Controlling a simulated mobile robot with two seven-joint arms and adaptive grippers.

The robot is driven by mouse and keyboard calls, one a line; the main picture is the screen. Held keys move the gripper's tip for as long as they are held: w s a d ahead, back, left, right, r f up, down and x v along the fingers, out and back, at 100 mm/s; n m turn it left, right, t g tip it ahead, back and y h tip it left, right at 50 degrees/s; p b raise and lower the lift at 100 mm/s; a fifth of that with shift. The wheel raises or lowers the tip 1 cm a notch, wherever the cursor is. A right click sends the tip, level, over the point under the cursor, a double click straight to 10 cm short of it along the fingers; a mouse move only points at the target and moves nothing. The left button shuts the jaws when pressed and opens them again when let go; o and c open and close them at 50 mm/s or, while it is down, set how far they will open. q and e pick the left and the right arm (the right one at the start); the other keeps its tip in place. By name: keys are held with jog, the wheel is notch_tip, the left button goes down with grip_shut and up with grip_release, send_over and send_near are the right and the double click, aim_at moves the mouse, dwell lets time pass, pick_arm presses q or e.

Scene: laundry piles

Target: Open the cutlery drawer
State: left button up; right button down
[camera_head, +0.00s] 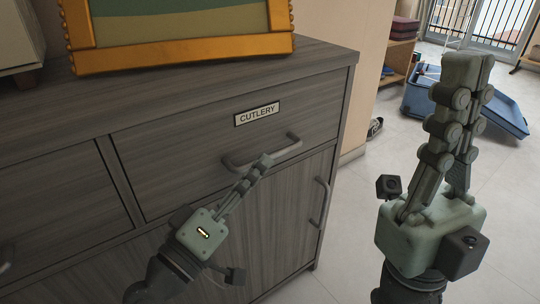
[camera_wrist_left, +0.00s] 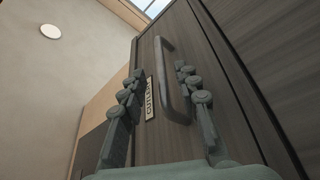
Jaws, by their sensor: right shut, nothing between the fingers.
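The cutlery drawer (camera_head: 185,150) is a dark grey wood-grain front marked with a CUTLERY label (camera_head: 257,114). It sits flush in the cabinet, closed. Its grey bar handle (camera_head: 290,150) runs across the front below the label. My left gripper (camera_head: 258,165) is at the handle with its fingertips close to the bar. In the left wrist view its fingers (camera_wrist_left: 158,78) are spread, and the handle (camera_wrist_left: 167,85) shows between them. Whether they touch it, I cannot tell. My right gripper (camera_head: 468,65) is shut and empty, raised to the right of the cabinet.
A gold picture frame (camera_head: 180,55) stands on the cabinet top (camera_head: 315,75). Below the drawer is a cabinet door with an upright handle (camera_head: 321,200). An open blue suitcase (camera_head: 425,100) lies on the floor behind my right gripper. The tiled floor right of the cabinet is mostly clear.

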aim_at(270, 156)
pick_arm(q)
jog(key=x, duration=0.5)
jog(key=shift+f, duration=0.1)
grip_shut()
dwell(0.3)
